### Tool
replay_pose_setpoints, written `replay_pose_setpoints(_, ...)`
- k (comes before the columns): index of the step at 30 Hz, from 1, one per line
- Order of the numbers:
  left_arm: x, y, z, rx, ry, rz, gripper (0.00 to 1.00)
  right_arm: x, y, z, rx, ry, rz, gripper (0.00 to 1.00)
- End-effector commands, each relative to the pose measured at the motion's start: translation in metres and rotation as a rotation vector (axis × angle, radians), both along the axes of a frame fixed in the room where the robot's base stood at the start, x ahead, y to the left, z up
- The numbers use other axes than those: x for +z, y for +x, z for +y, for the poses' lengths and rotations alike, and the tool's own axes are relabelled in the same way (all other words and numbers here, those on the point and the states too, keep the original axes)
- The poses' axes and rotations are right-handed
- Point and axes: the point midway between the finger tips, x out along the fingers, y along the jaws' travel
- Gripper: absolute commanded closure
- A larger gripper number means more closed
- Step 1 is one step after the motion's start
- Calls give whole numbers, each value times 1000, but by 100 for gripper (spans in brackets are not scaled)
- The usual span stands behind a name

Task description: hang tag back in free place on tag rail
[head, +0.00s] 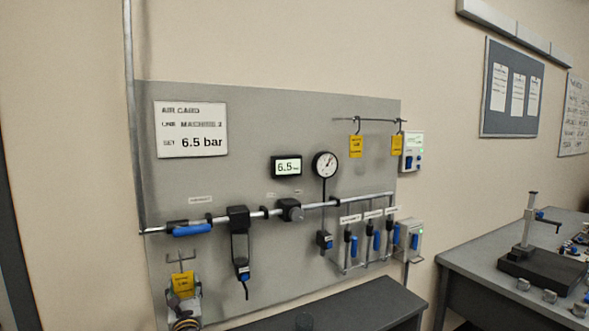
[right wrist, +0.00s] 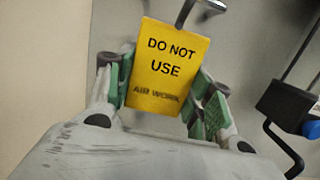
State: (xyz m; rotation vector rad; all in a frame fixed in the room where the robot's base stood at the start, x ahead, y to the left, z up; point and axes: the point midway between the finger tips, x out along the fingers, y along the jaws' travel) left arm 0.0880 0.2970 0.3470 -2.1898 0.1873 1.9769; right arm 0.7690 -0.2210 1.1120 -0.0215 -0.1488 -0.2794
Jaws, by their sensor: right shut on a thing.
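A yellow tag (right wrist: 160,68) reading "DO NOT USE / AIR WORK" stands upright between the green-padded fingers of my right gripper (right wrist: 165,92), which is shut on it. A dark hook (right wrist: 186,10) is at the tag's top edge; I cannot tell whether the tag hangs on it. In the head view the held tag (head: 183,283) and my right gripper (head: 184,300) are at the panel's lower left. The tag rail (head: 375,120) is at the panel's upper right. Two yellow tags hang from it, one left of middle (head: 355,147) and one near its right end (head: 397,146). My left gripper is out of view.
The grey panel (head: 250,120) carries a pipe with valves and blue handles, a pressure gauge (head: 325,164), and a 6.5 display (head: 287,167). These lie between my right gripper and the rail. A dark bench (head: 350,306) stands below; another (head: 480,285) is at right.

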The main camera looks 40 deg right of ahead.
Motion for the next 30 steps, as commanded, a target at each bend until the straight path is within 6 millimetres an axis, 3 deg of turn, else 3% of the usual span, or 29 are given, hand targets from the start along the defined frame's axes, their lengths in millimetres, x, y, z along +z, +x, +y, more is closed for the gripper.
replay_pose_setpoints(30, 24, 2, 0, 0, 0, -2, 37, 1, -41, 12, 0, 0, 0, 63)
